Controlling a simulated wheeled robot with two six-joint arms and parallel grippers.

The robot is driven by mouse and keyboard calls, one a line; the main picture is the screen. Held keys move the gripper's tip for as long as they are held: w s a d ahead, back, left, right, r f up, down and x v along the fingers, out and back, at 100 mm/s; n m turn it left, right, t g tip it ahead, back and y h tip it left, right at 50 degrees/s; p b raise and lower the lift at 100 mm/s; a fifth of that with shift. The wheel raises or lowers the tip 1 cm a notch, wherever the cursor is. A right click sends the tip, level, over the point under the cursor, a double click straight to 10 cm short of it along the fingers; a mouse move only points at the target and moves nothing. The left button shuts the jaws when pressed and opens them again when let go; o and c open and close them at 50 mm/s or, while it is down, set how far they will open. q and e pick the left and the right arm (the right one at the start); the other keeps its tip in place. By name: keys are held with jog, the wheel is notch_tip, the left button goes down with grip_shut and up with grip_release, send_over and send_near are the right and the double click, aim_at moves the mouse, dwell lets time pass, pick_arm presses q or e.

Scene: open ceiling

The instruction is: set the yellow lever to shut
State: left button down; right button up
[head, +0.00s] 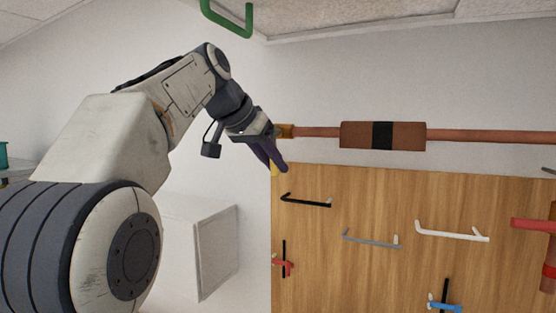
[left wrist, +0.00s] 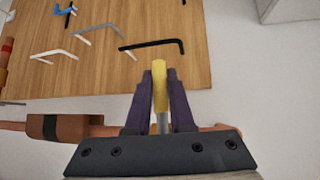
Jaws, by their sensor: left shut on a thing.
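The yellow lever (left wrist: 160,88) stands between the purple fingers of my left gripper (left wrist: 160,95) in the left wrist view. The fingers are shut on it, one on each side, and a grey stem shows below the yellow part. In the head view only a small part of the yellow lever (head: 275,168) shows beside my left gripper (head: 275,163), at the left end of the copper pipe (head: 480,136). The valve body (head: 285,131) there is brass coloured and partly hidden by the gripper. My right gripper is in neither view.
A wooden board (head: 330,255) below the pipe carries black (head: 305,200), grey (head: 370,241) and white handles (head: 450,233), plus red (head: 283,264) and blue levers (head: 445,304). A brown sleeve (head: 410,136) wraps the pipe. A green handle (head: 228,20) hangs above. A white box (head: 200,245) stands lower left.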

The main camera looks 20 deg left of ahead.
pick_arm(q)
jog(key=shift+a+y, duration=0.2)
jog(key=shift+y, duration=0.1)
dwell(0.4)
jog(key=c, duration=0.8)
grip_release()
jog(key=p+v, duration=0.1)
jog(key=v, duration=0.9)
jog(key=shift+s+a+r, duration=0.1)
jog(key=shift+r, duration=0.05)
